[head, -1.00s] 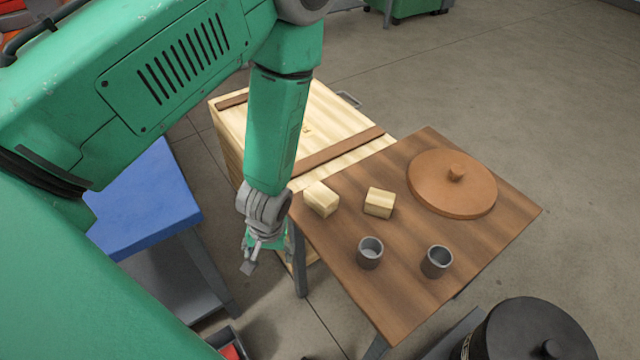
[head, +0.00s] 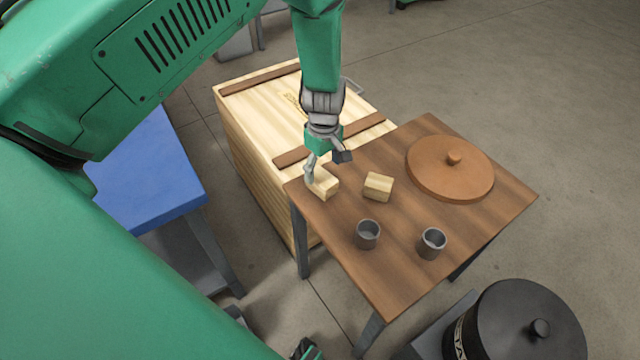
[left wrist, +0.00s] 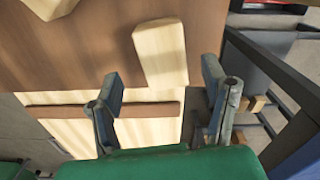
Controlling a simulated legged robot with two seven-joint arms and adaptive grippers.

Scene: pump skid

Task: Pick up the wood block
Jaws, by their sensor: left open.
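Two pale wood blocks lie on the brown table: a left wood block (head: 326,187) near its left edge and a right wood block (head: 378,186) close beside it. My left gripper (head: 327,165) is open and empty, pointing down just above the left block. One finger overlaps this block in the head view; I cannot tell if it touches. In the left wrist view, this block (left wrist: 161,50) shows ahead of the two spread fingers (left wrist: 160,82), roughly centred between them. The right block (left wrist: 50,8) is cut off at the upper left there.
The brown table (head: 400,262) also holds two grey cups (head: 368,235) (head: 432,243) and a round orange-brown lid (head: 450,168). A wooden crate (head: 255,115) stands behind its left edge. A black lidded drum (head: 525,330) stands at the lower right.

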